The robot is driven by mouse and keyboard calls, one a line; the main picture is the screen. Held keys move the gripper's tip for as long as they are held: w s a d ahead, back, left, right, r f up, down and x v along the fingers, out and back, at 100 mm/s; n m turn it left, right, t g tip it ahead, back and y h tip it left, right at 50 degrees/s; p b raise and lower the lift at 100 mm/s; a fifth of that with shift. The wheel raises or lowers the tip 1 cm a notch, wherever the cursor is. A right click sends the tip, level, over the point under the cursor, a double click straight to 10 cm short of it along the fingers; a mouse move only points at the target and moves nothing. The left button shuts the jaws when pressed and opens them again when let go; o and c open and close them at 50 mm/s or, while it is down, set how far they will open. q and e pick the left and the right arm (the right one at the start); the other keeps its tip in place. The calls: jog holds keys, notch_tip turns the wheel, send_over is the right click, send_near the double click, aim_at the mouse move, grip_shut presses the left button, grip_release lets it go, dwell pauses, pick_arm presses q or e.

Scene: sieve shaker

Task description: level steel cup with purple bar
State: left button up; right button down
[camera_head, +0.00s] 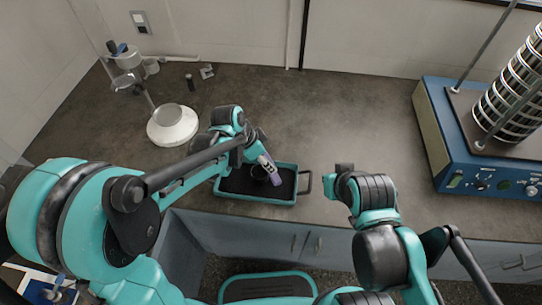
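The purple bar (273,175) is at the end of my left gripper (265,160), which appears shut on it and tilts it down over the teal tray (255,200). A small dark round shape, which looks like the steel cup (258,173), is in the tray beside the bar, partly hidden by it. I cannot tell whether the bar touches the cup's rim. My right gripper (335,187) is apart from the tray, over the counter to its right; its fingers are too small to tell open from shut.
The tray's dark bed fills it, and a handle (305,183) sticks out on its right. A blue sieve shaker (480,140) with a stacked sieve column stands right. The counter behind the tray is clear.

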pick_arm(q)
jog(key=s+a, duration=0.3)
jog(key=a, duration=0.5)
notch_tip(320, 180, up, 6)
jog(key=p, duration=0.5)
jog(key=shift+d, duration=0.25)
